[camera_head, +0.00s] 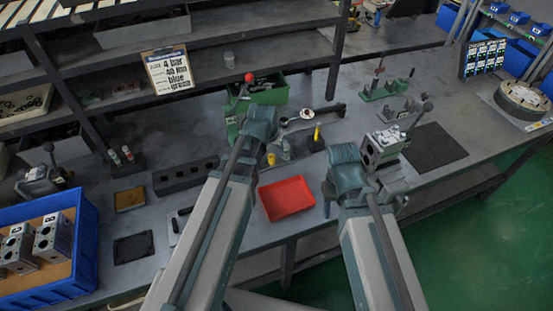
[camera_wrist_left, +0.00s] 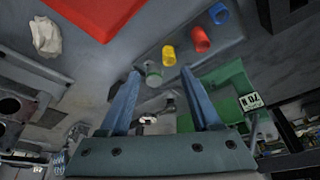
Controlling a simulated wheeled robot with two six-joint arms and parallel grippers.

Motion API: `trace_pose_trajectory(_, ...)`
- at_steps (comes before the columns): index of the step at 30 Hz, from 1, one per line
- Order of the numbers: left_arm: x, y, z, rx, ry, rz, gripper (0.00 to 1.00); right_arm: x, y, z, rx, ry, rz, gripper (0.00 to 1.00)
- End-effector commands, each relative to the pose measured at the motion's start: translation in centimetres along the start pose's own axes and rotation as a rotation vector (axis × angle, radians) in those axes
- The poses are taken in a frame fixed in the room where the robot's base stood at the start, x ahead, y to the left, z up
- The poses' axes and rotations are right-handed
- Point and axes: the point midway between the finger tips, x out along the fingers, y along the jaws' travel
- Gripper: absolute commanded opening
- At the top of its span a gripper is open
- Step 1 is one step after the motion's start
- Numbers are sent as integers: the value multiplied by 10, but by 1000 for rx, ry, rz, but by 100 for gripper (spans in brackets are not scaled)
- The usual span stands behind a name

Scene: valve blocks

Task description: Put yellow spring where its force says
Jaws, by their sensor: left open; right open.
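The yellow spring (camera_wrist_left: 168,56) stands in a row beside a red-orange one (camera_wrist_left: 200,39) and a blue one (camera_wrist_left: 219,13) on a grey base. A small yellow piece (camera_head: 271,159), probably this spring, shows beside my left arm in the head view. My left gripper (camera_wrist_left: 162,75) is open; its fingertips are close to the spring, with nothing clearly held between them. A grey-green capped cylinder (camera_wrist_left: 153,74) appears between the fingers. My right gripper (camera_head: 329,190) is open beside the red tray.
The red tray (camera_head: 287,199) is empty. An upright yellow piece (camera_head: 317,131) stands behind it. A sign (camera_head: 168,71) reads 4 bar, 40 Nm, blue, green. A blue crate (camera_head: 85,240) holds metal blocks at left. A metal valve block (camera_head: 384,147) stands right of my right arm.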

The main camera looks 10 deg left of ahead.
Motion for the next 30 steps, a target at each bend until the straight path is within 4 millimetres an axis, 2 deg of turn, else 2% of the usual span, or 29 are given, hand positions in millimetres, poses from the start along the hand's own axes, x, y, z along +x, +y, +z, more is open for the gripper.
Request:
trace_pose_trajectory(1, -4, 21, 20, 40, -41, 6, 64, 0, 0, 0, 0, 0, 0, 50)
trace_pose_trajectory(3, -11, 49, 51, 104, -118, 7, 64, 0, 0, 0, 0, 0, 0, 50)
trace_pose_trajectory(6, -22, 80, 94, 191, -223, -2, 64, 0, 0, 0, 0, 0, 0, 50)
trace_pose_trajectory(9, -34, 100, 129, 259, -308, -19, 64, 0, 0, 0, 0, 0, 0, 50)
trace_pose_trajectory(12, -42, 109, 150, 301, -362, -34, 64, 0, 0, 0, 0, 0, 0, 50)
trace_pose_trajectory(16, -46, 113, 160, 319, -389, -43, 64, 0, 0, 0, 0, 0, 0, 50)
trace_pose_trajectory(30, -46, 113, 159, 318, -388, -42, 64, 0, 0, 0, 0, 0, 0, 50)
